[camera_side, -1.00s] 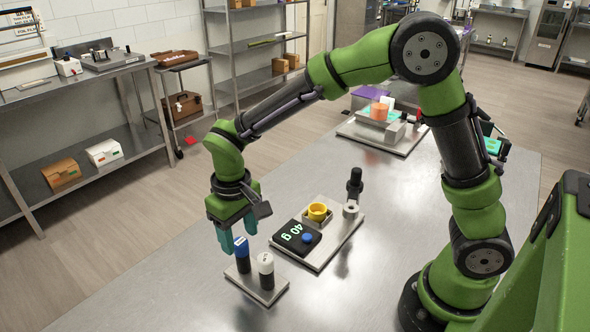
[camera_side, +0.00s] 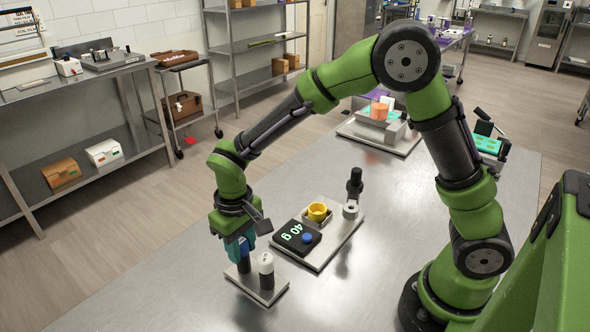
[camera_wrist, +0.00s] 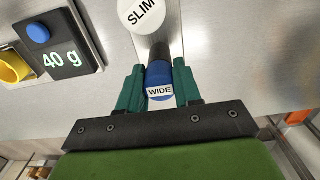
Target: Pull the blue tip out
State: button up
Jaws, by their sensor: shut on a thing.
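The blue tip (camera_side: 244,246) stands upright at its place on a small metal stand (camera_side: 265,294), its dark lower body showing below my fingers. In the wrist view its blue top (camera_wrist: 159,70) carries a white label reading "WIDE". My gripper (camera_side: 237,250) points down with its teal fingers on both sides of the blue tip. In the wrist view the fingers (camera_wrist: 160,90) are closed on it. A white-topped tip (camera_side: 266,265) stands beside it on the same stand. Its label reads "SLIM" in the wrist view (camera_wrist: 142,13).
A plate (camera_side: 328,251) close by on the right holds a black scale (camera_side: 296,238) reading "40 g", a yellow cup (camera_side: 317,211) and a black-handled post (camera_side: 354,188). More equipment sits farther back on the table. The table left of the stand is clear.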

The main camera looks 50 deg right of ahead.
grip_shut()
jog(key=shift+r, duration=0.15)
jog(key=shift+r, duration=2.95)
jog(key=shift+r, duration=0.1)
notch_tip(320, 180, up, 5)
jog(key=shift+f, duration=0.1)
